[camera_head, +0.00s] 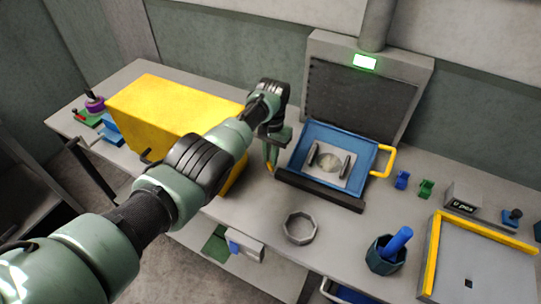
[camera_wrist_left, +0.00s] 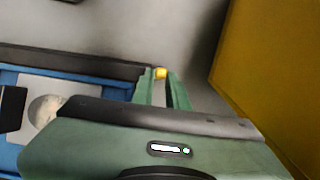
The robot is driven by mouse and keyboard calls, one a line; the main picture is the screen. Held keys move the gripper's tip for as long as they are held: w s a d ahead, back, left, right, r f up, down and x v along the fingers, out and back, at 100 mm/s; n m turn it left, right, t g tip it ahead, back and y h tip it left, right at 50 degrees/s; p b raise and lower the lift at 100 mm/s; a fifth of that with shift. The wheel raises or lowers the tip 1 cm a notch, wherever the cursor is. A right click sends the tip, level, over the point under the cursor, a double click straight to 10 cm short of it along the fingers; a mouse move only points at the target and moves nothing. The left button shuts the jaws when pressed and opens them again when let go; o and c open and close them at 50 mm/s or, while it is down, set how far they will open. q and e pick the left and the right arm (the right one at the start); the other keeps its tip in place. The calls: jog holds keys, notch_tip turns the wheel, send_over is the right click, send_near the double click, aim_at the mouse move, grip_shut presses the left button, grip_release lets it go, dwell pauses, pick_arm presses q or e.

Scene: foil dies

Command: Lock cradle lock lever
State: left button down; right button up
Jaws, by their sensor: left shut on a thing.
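The blue cradle (camera_head: 312,133) sits on the bench in front of an upright dark panel. It holds a light plate with a round disc (camera_head: 331,163) between two dark blocks. A dark bar (camera_head: 320,191) runs along its front edge. My left gripper (camera_head: 271,166) is at the cradle's left front corner, pointing down. In the left wrist view its green fingers (camera_wrist_left: 164,88) are shut on a small yellow tip (camera_wrist_left: 160,73), which looks like the lock lever's end. The rest of the lever is hidden. My right gripper is not in view.
A large yellow box (camera_head: 170,105) stands close left of my left gripper. A yellow handle (camera_head: 383,161) sticks out at the cradle's right. A grey ring (camera_head: 299,228) and a dark cup (camera_head: 385,257) with a blue rod stand in front. A yellow-edged tray (camera_head: 500,270) lies at right.

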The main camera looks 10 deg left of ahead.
pick_arm(q)
jog(key=c, duration=1.4)
grip_release()
jog(key=shift+w+r, duration=0.1)
jog(key=shift+r, duration=0.3)
notch_tip(320, 180, up, 7)
jog(key=shift+w+d, duration=0.15)
jog(key=shift+w, duration=0.05)
jog(key=shift+f, duration=0.1)
